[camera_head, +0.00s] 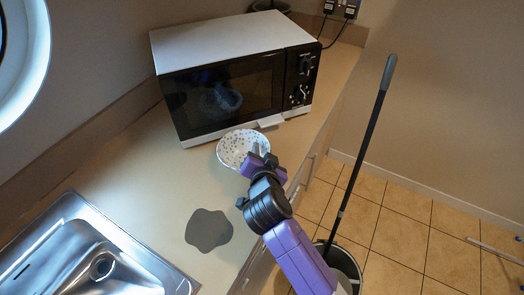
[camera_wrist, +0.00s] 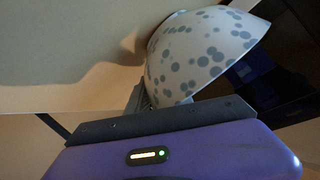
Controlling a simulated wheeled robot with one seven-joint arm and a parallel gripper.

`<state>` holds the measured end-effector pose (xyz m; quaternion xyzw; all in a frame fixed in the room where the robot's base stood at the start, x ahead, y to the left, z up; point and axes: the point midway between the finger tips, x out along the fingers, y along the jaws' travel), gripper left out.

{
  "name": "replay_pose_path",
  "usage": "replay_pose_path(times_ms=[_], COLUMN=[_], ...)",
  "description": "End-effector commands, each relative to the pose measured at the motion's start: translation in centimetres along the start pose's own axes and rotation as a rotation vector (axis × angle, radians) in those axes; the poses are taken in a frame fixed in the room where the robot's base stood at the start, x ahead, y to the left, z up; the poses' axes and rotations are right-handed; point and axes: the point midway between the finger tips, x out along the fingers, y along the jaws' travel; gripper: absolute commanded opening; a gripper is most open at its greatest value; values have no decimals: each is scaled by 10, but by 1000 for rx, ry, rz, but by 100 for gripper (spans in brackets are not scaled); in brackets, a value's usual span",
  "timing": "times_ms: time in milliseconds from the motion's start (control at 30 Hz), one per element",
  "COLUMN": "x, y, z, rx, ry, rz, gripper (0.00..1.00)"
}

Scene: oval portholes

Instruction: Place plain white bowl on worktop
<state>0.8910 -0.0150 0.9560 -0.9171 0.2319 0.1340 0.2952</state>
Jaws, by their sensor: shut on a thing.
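A white bowl with grey spots (camera_head: 232,147) is at the front of the microwave, over the worktop (camera_head: 165,195). It is spotted, not plain white. My gripper (camera_head: 257,156) is shut on the bowl's near right rim. In the wrist view the spotted bowl (camera_wrist: 205,52) is tilted beside the grey finger (camera_wrist: 138,100), with a shadow on the pale surface to its left. I cannot tell whether the bowl touches the worktop.
The microwave (camera_head: 225,85) stands close behind the bowl. A dark grey flat patch (camera_head: 208,230) lies on the worktop, with a steel sink (camera_head: 75,255) at lower left. A bucket (camera_head: 345,262) with a long-handled mop (camera_head: 365,145) stands on the tiled floor to the right.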

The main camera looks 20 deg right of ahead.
Motion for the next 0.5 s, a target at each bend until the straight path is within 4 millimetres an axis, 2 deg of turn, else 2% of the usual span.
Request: replay_pose_path(times_ms=[300, 333, 400, 500], x=[1, 1, 1, 1], y=[1, 1, 1, 1], z=[2, 1, 1, 1], rx=[1, 0, 0, 0], ry=[2, 1, 0, 0], rz=[-2, 0, 0, 0], gripper=[0, 32, 46, 49])
